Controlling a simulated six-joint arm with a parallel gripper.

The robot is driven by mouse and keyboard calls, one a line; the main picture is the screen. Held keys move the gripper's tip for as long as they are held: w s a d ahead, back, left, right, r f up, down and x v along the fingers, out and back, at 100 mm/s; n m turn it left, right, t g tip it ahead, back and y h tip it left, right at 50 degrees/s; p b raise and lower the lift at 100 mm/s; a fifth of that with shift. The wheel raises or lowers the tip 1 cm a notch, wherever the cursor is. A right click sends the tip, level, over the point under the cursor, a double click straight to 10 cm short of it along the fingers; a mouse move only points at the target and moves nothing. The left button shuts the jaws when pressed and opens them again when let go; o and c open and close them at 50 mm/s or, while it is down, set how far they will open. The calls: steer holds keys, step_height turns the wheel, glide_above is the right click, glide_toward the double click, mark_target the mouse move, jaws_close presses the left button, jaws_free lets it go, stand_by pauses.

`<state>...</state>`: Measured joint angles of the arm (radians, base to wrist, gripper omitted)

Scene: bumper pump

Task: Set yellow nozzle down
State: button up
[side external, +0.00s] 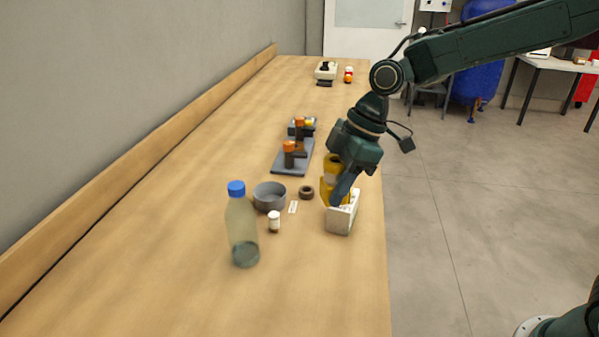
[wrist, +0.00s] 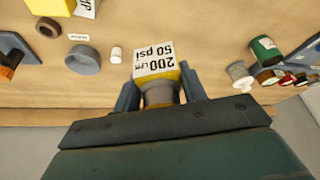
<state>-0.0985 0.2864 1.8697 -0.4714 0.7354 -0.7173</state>
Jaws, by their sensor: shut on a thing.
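My gripper (wrist: 160,88) is shut on the yellow nozzle (wrist: 187,80). In the wrist view the nozzle sits between the two fingers, with a grey round section towards me and a white face (wrist: 156,63) printed "200 LPM 50 psi". In the side view my gripper (side external: 336,192) points down near the bench's right edge, with yellow (side external: 326,190) showing beside its finger. I cannot tell whether the nozzle touches the bench or the block.
A grey bowl (side external: 269,197), dark ring (side external: 306,192), small white bottle (side external: 274,222) and blue-capped bottle (side external: 242,233) stand to the left. A grey stand with orange-topped posts (side external: 292,160) is behind. Another printed white piece (wrist: 86,8) shows in the wrist view.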

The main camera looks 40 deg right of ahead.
step_height(320, 180, down, 13)
steer(key=shift+r, duration=0.1)
stand_by(0.3)
steer(key=shift+f, duration=2.1)
steer(key=shift+f, duration=0.15)
steer(key=o, duration=1.1)
steer(key=shift+v, duration=6.15)
